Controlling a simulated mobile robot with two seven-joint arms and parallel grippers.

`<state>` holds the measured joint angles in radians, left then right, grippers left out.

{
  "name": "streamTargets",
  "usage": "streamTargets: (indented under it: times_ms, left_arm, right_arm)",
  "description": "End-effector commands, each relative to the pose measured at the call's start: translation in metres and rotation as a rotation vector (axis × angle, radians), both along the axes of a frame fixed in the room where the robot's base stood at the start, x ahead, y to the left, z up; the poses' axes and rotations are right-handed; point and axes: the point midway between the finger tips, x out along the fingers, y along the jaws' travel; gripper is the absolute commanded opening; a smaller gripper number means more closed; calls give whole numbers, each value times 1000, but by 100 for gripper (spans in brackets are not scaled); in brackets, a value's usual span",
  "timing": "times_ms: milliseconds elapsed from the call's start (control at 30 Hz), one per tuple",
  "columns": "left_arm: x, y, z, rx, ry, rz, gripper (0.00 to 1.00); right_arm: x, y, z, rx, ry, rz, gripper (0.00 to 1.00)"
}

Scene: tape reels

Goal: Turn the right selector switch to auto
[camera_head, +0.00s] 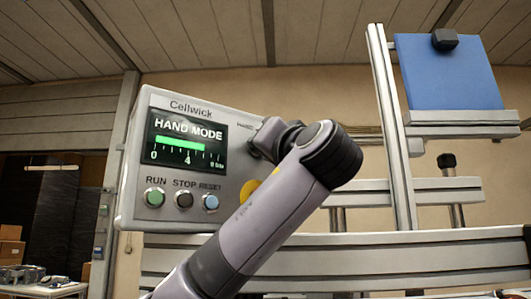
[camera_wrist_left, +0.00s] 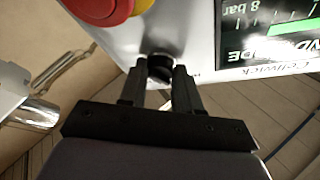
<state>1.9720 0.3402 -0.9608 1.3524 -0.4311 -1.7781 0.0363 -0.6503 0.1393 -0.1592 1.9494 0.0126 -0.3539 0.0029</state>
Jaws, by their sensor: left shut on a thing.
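The grey Cellwick control panel (camera_head: 215,112) has a lit screen (camera_head: 187,140) reading HAND MODE with a green bar. My left arm comes up from below, and my left gripper (camera_head: 268,138) is at the panel's upper right, covering the selector switch there. In the left wrist view my left gripper (camera_wrist_left: 160,85) is shut on the black knob of the selector switch (camera_wrist_left: 160,66). Small lettering, partly hidden, shows beside the gripper in the head view. The knob's exact angle is hard to tell. My right gripper is not in view.
A red stop button (camera_wrist_left: 100,8) with a yellow ring sits close to the knob. RUN (camera_head: 154,197), STOP (camera_head: 184,199) and RESET (camera_head: 210,202) buttons line the panel's lower part. Metal frame rails (camera_head: 400,190) and a blue plate (camera_head: 447,75) stand to the right.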

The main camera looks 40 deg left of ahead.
Motion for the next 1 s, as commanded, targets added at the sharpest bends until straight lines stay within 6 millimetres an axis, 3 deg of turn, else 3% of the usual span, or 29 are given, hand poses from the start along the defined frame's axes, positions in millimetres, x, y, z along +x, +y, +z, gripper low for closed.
streamTargets:
  times_ms: [333, 1000]
  left_arm:
    - [-3, -1, 1, 109, 291, -6, 2]
    - [-5, 0, 10, 316, 846, -5, 2]
  right_arm:
    - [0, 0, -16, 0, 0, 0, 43]
    - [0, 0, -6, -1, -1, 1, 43]
